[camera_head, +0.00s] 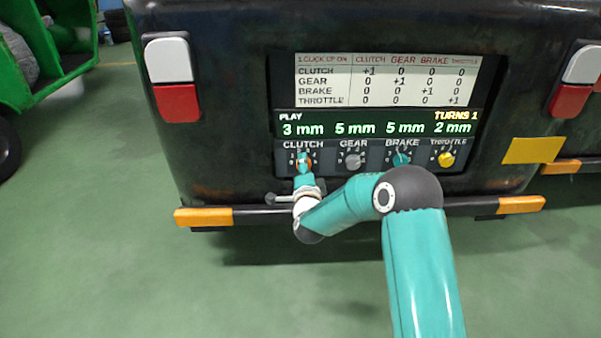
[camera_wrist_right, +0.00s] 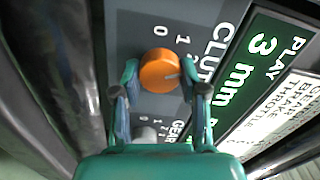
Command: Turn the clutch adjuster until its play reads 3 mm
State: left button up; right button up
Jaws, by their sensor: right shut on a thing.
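The clutch adjuster is an orange knob (camera_wrist_right: 158,72) with a pale pointer line, in the right wrist view. My right gripper (camera_head: 304,163) is at the clutch knob on the panel, its fingers on either side of it and shut on it. In the head view the gripper mostly hides the knob. The play display (camera_head: 374,127) reads clutch 3 mm, gear 5 mm, brake 5 mm and throttle 2 mm, with "TURNS 1". My left gripper is not in view.
To the right of the clutch are the grey gear knob (camera_head: 352,161), the teal brake knob (camera_head: 401,160) and the yellow throttle knob (camera_head: 446,159). A white chart (camera_head: 385,80) is above the display. A bumper with orange ends (camera_head: 204,216) runs below.

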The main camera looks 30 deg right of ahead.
jog(key=shift+m, duration=0.5)
jog(key=o, duration=1.1)
jog(key=shift+o, duration=0.2)
jog(key=v, duration=1.2)
jog(key=shift+w+f, duration=0.1)
jog(key=shift+f, duration=0.05)
